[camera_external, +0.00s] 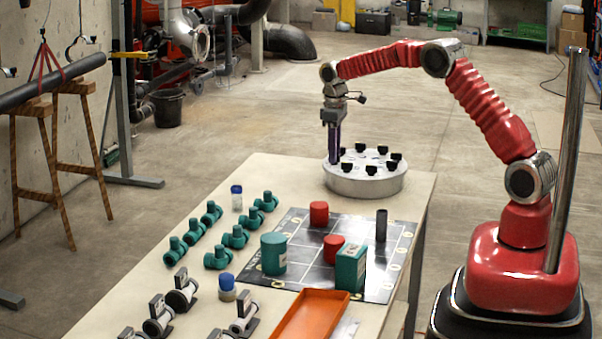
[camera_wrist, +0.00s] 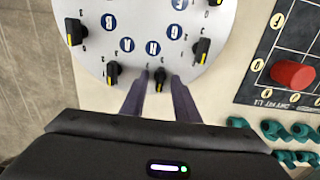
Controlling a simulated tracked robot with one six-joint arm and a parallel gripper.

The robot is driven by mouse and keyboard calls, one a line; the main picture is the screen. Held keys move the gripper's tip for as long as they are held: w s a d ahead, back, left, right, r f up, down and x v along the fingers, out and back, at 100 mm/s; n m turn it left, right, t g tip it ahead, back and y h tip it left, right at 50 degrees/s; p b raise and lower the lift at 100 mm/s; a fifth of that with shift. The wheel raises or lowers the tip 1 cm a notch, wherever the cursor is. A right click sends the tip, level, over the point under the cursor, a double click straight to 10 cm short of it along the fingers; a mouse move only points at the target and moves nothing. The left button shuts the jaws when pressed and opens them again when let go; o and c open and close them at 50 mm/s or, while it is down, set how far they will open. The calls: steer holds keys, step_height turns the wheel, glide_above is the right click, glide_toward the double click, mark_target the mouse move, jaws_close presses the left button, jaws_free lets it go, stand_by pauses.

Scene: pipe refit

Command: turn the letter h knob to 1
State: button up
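The round pale dial plate (camera_external: 366,187) stands at the far end of the table, with several black knobs round its top. In the wrist view the plate (camera_wrist: 90,30) shows blue letter discs and small digits. The disc that looks like the letter H (camera_wrist: 152,47) is just above a black knob (camera_wrist: 160,78), whose yellow mark points down in the picture. My gripper (camera_wrist: 159,76) has its two dark fingers on either side of this knob, apart, with small gaps visible. In the external view my gripper (camera_external: 334,155) points down at the plate's left edge, where it hides part of the plate.
Neighbouring knobs stand close by, to the left (camera_wrist: 112,70) and right (camera_wrist: 201,47). A black gridded board (camera_external: 300,275) with red cylinders and green containers lies nearer on the table. Teal pipe fittings (camera_external: 235,238) stand left of it. An orange tray (camera_external: 310,316) is at the front.

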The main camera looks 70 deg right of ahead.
steer(key=shift+c, duration=0.4)
jaws_close()
steer(key=shift+m, duration=0.4)
steer(key=m, duration=1.1)
stand_by(0.4)
stand_by(0.4)
steer(key=shift+o, duration=0.4)
jaws_free()
